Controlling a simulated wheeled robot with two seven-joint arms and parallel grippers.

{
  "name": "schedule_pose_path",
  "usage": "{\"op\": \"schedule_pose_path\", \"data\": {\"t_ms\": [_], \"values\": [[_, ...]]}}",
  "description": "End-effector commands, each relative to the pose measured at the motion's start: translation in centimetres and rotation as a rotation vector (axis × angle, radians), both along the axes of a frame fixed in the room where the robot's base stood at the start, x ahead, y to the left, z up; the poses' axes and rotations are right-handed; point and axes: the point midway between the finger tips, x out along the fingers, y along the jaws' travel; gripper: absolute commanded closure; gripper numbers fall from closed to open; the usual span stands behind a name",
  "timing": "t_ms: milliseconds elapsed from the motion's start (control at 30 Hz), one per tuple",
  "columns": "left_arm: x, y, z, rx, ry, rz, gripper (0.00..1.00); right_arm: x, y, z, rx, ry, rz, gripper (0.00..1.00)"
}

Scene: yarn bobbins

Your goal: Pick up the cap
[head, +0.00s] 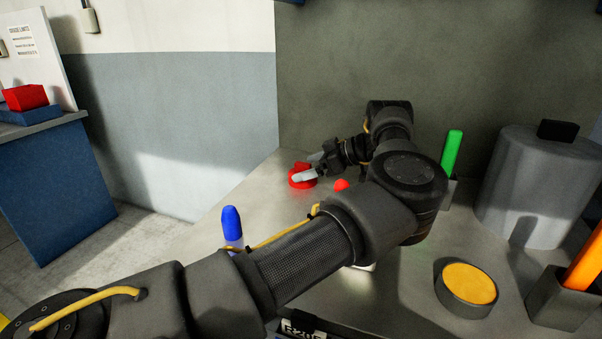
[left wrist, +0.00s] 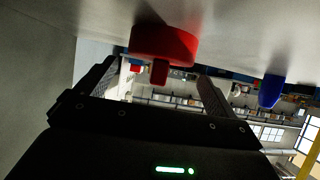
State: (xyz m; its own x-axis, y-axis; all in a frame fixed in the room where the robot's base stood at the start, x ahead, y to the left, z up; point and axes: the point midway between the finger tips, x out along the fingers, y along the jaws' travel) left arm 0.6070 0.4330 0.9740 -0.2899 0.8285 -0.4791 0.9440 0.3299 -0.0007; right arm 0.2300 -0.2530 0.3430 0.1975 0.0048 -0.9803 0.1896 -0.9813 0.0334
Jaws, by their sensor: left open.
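A red round cap (head: 299,184) with a small knob on top lies on the grey metal table. My left gripper (head: 309,166) is at the cap, its grey fingers open and partly covering it. In the left wrist view the cap (left wrist: 165,45) appears at the top, with its knob between the two open fingers (left wrist: 158,72). Gaps show between the knob and each finger, and I cannot see any contact. My right gripper is in neither view.
A blue-topped piece (head: 231,220) stands left of my arm. A small red tip (head: 342,185) shows behind my arm. A green stick (head: 452,152), a grey cylinder (head: 535,190), a yellow-orange disc (head: 468,283) and an orange stick (head: 586,262) stand at the right. A wall rises behind the table.

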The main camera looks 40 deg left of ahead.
Motion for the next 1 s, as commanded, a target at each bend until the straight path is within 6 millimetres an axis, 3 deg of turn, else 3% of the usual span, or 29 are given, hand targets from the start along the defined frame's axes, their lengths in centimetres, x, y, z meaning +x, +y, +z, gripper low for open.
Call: {"op": "schedule_pose_path", "data": {"t_ms": [200, 467, 800, 1000], "values": [[-0.7, 2.0, -1.1, 0.001, 0.000, 0.000, 0.06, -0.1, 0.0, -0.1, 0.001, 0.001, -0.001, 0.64], [-0.7, 2.1, -1.1, 0.001, -0.001, 0.000, 0.08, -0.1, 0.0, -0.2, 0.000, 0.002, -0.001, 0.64], [-0.7, 2.1, -1.1, 0.000, -0.001, 0.000, 0.51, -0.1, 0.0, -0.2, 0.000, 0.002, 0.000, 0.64], [-0.7, 2.1, -1.1, 0.000, -0.001, 0.000, 0.52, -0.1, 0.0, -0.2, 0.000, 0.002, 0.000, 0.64]]}}
